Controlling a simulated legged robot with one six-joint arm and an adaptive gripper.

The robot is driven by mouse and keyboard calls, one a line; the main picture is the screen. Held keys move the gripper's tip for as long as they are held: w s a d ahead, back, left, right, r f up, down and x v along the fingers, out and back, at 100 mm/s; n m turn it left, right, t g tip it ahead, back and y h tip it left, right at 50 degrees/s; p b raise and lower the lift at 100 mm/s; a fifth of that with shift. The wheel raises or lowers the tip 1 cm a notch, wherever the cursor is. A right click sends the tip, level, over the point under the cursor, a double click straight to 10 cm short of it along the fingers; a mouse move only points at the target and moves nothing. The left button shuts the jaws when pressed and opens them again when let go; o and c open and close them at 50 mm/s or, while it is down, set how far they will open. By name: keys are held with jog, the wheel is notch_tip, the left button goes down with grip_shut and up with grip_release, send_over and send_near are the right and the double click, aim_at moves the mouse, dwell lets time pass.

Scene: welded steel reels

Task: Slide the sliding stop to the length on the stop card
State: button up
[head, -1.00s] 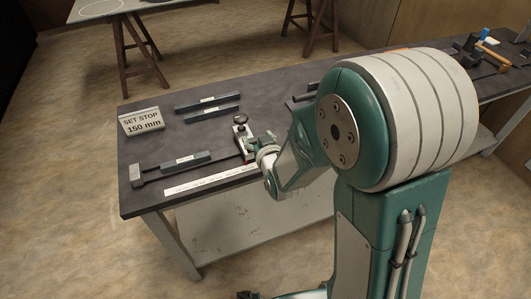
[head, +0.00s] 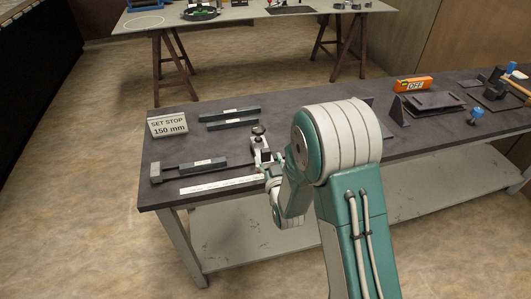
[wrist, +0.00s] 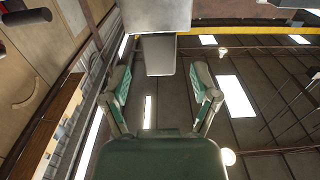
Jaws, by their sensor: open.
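The stop card (head: 168,125) stands at the table's back left and reads "SET STOP 150 mm". The sliding stop (head: 259,140), with a dark knob on top, sits toward the right end of a dark rail (head: 238,161). The rail's left end has a grey end block (head: 156,172). A labelled grey bar (head: 203,164) lies along the rail, left of the stop. My gripper (head: 267,165) is close at the stop's front right; contact is unclear. In the wrist view my gripper (wrist: 160,82) is open, with a grey block-like part (wrist: 158,55) ahead between its fingers.
A white scale strip (head: 220,185) lies in front of the rail. Two more labelled bars (head: 229,115) lie behind it. An orange box marked OFF (head: 413,84) and dark fixtures (head: 435,102) are farther right on the table. A second table (head: 240,12) stands behind.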

aim_at(267, 155)
jog(key=shift+x, duration=1.15)
jog(key=shift+w+a, duration=0.25)
jog(key=shift+w, duration=0.15)
jog(key=shift+d, duration=0.15)
grip_shut()
jog(key=s+a, duration=0.1)
jog(key=a, duration=0.4)
jog(key=s+a, duration=0.1)
jog(key=a, duration=0.3)
jog(key=s+a, duration=0.2)
jog(key=a, duration=0.3)
jog(key=shift+s+a, duration=0.1)
jog(key=shift+a, duration=0.2)
grip_release()
jog(key=v, duration=1.2)
